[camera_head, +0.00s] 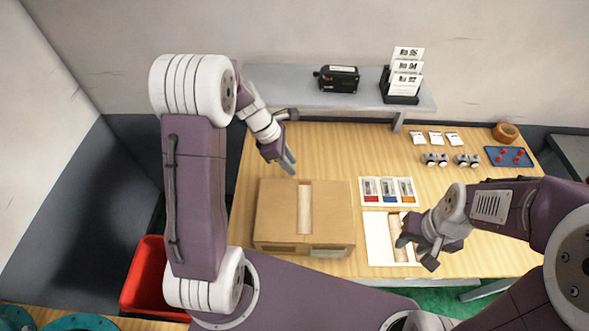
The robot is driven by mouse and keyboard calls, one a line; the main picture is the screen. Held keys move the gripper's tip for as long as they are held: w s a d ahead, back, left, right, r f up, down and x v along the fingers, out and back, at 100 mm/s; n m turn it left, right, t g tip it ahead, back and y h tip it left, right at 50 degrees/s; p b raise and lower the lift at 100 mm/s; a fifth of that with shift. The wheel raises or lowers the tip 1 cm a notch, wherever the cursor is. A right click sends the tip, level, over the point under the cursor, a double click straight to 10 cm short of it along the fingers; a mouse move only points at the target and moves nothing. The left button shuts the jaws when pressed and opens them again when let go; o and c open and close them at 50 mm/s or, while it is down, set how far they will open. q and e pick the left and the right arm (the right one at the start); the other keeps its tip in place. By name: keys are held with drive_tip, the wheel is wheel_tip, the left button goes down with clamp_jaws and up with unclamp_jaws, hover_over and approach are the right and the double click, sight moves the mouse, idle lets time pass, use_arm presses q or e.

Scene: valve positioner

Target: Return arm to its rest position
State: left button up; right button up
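My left gripper (291,138) hangs over the table behind the cardboard box (275,215). Its two fingers are spread apart with nothing between them. My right gripper (416,252) is low at the front, over or close to the right part of a white sheet (377,235). Its fingers are apart, and I see nothing held. The gripper partly hides a tan strip (396,226) on that sheet; I cannot tell whether they touch. The box is closed, with a pale strip along its top.
A white card (405,185) with three coloured items lies behind the sheet. Further right are small metal parts (435,159), a blue tray (508,157) with red pieces and a tape roll (506,132). A grey shelf (290,88) carries a black device (338,78) and a card holder (403,80). A red bin (143,280) stands left.

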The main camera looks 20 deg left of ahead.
use_arm(q)
drive_tip(key=s+d+r+m+y+b, duration=0.1)
drive_tip(key=s+d+r+m+b, duration=0.1)
drive_tip(key=s+d+m, duration=0.35)
drive_tip(key=s+a+f+m+y, duration=0.3)
drive_tip(key=s+m, duration=0.6)
drive_tip(key=m, duration=0.6)
drive_tip(key=a, duration=0.2)
drive_tip(key=shift+a, duration=0.35)
drive_tip(key=shift+s+m, duration=0.25)
drive_tip(key=shift+s, duration=0.05)
